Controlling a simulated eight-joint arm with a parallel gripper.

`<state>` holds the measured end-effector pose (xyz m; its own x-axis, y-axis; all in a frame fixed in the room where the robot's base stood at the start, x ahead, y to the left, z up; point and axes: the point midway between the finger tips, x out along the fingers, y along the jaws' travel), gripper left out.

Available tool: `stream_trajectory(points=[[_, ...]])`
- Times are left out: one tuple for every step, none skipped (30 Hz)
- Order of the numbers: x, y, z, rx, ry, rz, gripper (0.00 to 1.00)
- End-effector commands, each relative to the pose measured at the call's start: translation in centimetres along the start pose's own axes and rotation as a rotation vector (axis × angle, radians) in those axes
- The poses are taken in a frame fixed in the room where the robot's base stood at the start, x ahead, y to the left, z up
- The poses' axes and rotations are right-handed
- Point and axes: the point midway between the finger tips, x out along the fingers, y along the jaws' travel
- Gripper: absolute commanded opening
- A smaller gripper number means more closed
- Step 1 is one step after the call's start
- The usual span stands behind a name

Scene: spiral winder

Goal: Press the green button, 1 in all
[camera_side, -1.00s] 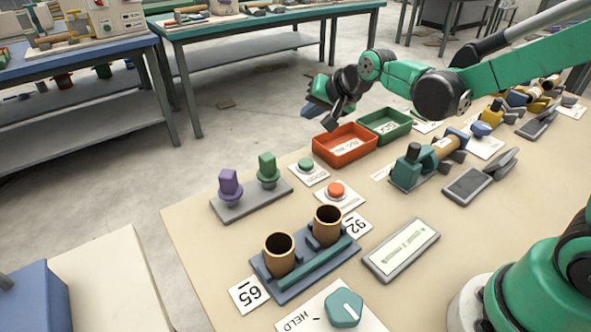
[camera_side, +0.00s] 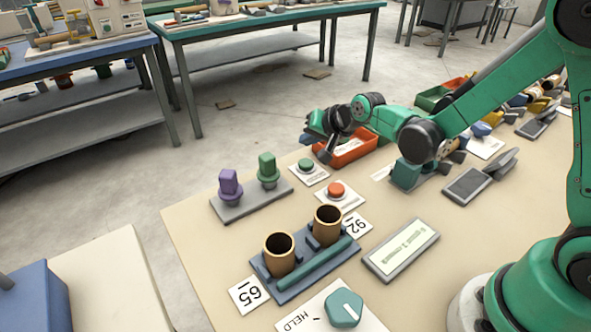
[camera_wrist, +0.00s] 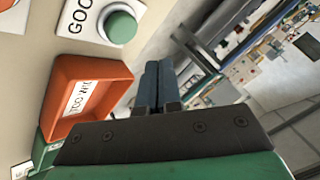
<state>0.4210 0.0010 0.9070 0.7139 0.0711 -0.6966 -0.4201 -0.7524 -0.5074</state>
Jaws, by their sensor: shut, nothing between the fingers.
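The green button (camera_side: 306,164) is a round green cap on a white plate near the far edge of the table in the side view. In the wrist view the green button (camera_wrist: 121,25) shows at the top, beside printed letters on its plate. My gripper (camera_side: 326,158) is above the table, just right of the button in the side view and apart from it as far as I can tell. In the wrist view my gripper (camera_wrist: 152,75) has its two dark fingers together, with nothing between them.
An orange-red button (camera_side: 337,190) is in front of the green one. A red tray (camera_side: 358,152) is close behind my gripper, with a green tray (camera_side: 432,100) beyond. Purple and green knobbed blocks on a grey base (camera_side: 252,197) stand left. Two brown cups (camera_side: 279,262) stand nearer.

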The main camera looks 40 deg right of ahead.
Motion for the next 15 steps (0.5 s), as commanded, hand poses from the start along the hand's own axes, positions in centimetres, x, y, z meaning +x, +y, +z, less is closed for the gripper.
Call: stream_trajectory(points=[[0.5, 0.3, 0.3, 0.000, 0.000, 0.000, 0.00], [0.7, 0.5, 0.5, 0.000, 0.000, 0.000, 0.00], [1.0, 0.7, 0.7, 0.000, 0.000, 0.000, 0.00], [1.2, 0.8, 0.8, 0.000, 0.000, 0.000, 0.00], [1.4, 0.9, 0.9, 0.000, 0.000, 0.000, 0.00], [1.5, 1.1, 1.1, 0.000, 0.000, 0.000, 0.00], [1.6, 1.2, 1.1, 0.000, 0.000, 0.000, 0.00], [1.7, 1.2, 1.2, 0.000, 0.000, 0.000, 0.00], [1.8, 1.3, 1.3, 0.000, 0.000, 0.000, 0.00], [1.9, 1.4, 1.3, 0.000, 0.000, 0.000, 0.00], [1.9, 1.4, 1.4, 0.000, 0.000, 0.000, 0.00], [1.9, 1.4, 1.4, 0.000, 0.000, 0.000, 0.00], [1.9, 1.4, 1.4, 0.000, 0.000, 0.000, 0.00], [1.9, 1.4, 1.4, 0.000, 0.000, 0.000, 0.00], [1.9, 1.4, 1.4, 0.000, 0.000, 0.000, 0.00]])
